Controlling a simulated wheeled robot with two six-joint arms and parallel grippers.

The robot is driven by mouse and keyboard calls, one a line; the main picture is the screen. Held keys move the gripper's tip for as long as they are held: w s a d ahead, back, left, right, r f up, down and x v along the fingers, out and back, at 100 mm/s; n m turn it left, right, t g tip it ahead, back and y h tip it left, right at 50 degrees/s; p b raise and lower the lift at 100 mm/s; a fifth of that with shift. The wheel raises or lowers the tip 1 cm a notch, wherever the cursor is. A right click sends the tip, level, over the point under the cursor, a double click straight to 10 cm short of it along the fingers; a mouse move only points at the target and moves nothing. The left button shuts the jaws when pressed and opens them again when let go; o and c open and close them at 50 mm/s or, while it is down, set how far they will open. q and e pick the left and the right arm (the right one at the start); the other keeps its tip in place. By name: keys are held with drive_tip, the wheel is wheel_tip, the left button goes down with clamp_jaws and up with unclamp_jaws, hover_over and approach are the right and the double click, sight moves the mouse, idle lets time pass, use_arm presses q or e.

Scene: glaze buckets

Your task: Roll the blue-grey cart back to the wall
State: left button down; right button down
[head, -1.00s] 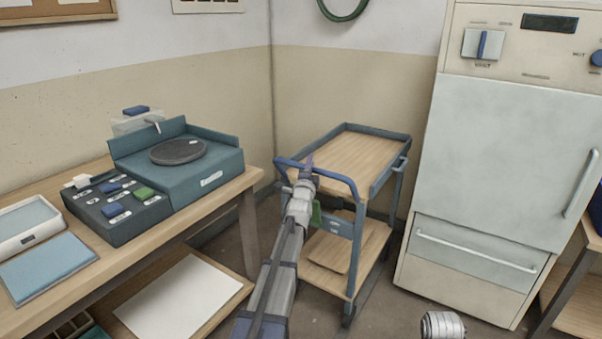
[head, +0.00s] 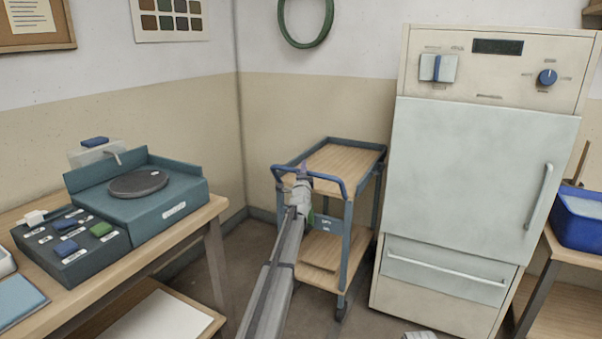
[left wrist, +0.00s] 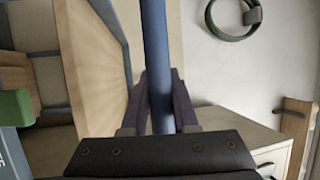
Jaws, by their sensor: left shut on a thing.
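The blue-grey cart (head: 338,157) stands in the gap between the workbench and the tall cream cabinet. It has a wooden top tray and a wooden lower shelf (head: 322,246). Its blue push handle (head: 325,178) faces me. My left gripper (head: 303,172) is shut on the handle bar near its left end. In the left wrist view the blue bar (left wrist: 157,65) runs between the two dark fingers (left wrist: 160,100). The wall (head: 300,115) is behind the cart; the cart's far foot is hidden.
The workbench (head: 205,222) with the teal turntable unit (head: 150,205) stands left of the cart. The cream cabinet (head: 475,180) stands close on the right. A blue bin (head: 580,220) is on a table at far right. Open floor (head: 245,258) lies left of the cart.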

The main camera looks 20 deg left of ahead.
use_arm(q)
drive_tip(key=shift+w, duration=0.45)
drive_tip(key=shift+r, duration=0.1)
drive_tip(key=c, duration=0.7)
unclamp_jaws()
drive_tip(key=shift+w, duration=0.1)
drive_tip(key=b+v, duration=0.1)
drive_tip(key=v, duration=0.7)
